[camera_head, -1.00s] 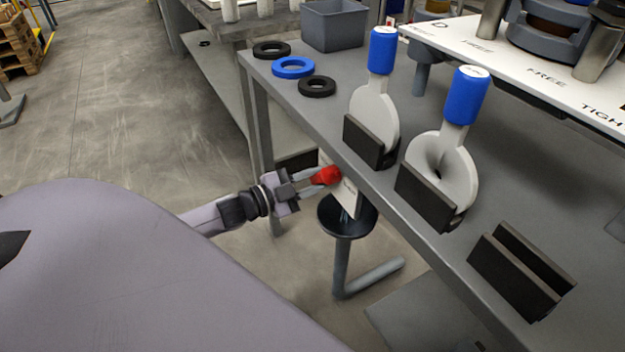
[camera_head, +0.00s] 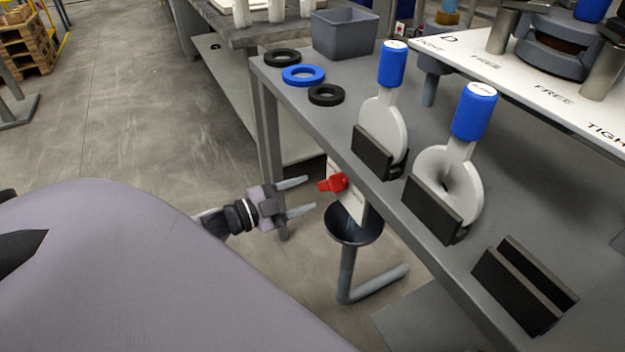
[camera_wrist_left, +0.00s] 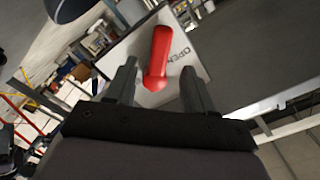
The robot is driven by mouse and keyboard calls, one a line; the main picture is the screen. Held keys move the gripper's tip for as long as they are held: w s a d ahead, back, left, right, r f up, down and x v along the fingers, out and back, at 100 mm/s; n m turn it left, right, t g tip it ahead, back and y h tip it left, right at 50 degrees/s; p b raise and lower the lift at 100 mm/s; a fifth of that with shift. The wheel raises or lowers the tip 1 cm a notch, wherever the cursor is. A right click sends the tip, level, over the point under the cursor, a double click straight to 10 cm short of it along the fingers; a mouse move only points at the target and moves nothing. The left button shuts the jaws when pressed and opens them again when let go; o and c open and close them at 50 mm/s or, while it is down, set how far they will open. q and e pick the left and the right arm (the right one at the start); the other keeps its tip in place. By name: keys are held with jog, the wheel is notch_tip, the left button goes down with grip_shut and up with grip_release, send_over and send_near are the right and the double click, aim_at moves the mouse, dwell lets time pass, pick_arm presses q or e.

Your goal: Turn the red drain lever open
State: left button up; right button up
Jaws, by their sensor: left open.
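The red drain lever (camera_head: 333,183) is mounted on a white plate (camera_head: 345,203) at the front edge of the bench, above a dark funnel. In the left wrist view the red lever (camera_wrist_left: 158,55) points along the plate, close to the printed word OPEN (camera_wrist_left: 172,57). My left gripper (camera_head: 300,197) is open, with its fingers apart and empty. It stands a short way left of the lever, pointing at it. In the left wrist view the left gripper's fingers (camera_wrist_left: 158,90) lie on either side of the lever's near end, apart from it. My right gripper is not in view.
The dark funnel (camera_head: 354,224) with a grey pipe stands below the lever. On the grey bench (camera_head: 440,262) are two blue-handled discs in dark holders, an empty holder (camera_head: 525,285), rings and a grey bin (camera_head: 345,33). Open floor lies to the left.

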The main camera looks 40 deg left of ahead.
pick_arm(q)
jog(key=shift+v, duration=0.95)
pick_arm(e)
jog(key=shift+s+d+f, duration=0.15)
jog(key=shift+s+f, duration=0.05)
